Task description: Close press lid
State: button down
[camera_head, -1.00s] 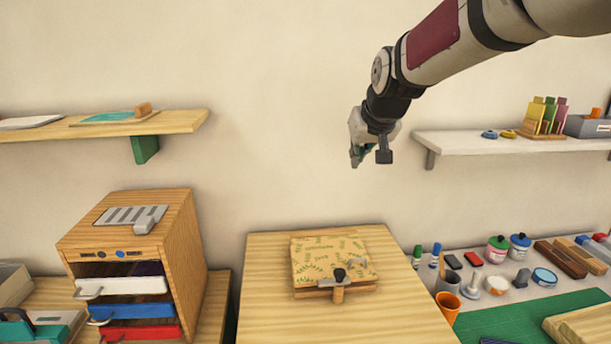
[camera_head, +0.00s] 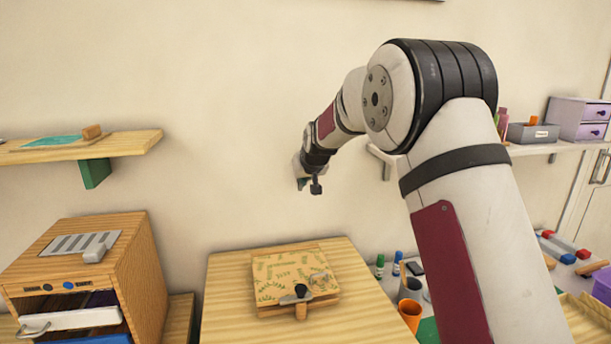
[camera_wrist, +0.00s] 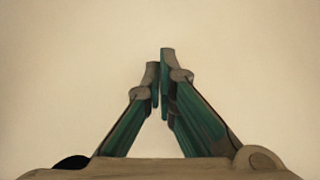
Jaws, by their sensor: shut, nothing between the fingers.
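The press (camera_head: 293,277) is a flat wooden block with a leaf-patterned top, lying on the light wooden table. Its lid looks lowered onto the base, and a dark knob or latch with a wooden peg shows at its front edge. Whether the lid is fully shut I cannot tell. My gripper (camera_head: 309,187) is in the air above and behind the press, near the wall, apart from it. In the wrist view my gripper (camera_wrist: 161,62) has its green fingers together at the tips, with nothing between them and only plain wall beyond.
A wooden drawer cabinet (camera_head: 136,255) stands left of the table (camera_head: 226,285). A shelf (camera_head: 120,146) is on the left wall. An orange cup (camera_head: 410,312) and bottles stand to the right. My arm hides much of the right side. The air above the press is free.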

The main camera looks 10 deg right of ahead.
jog(key=shift+s+f+p, duration=0.4)
jog(key=shift+s+f, duration=0.05)
jog(key=shift+s, duration=0.25)
jog(key=shift+s+f+p, duration=0.4)
jog(key=shift+s+f, duration=0.05)
jog(key=shift+s, duration=0.2)
jog(key=shift+s, duration=0.1)
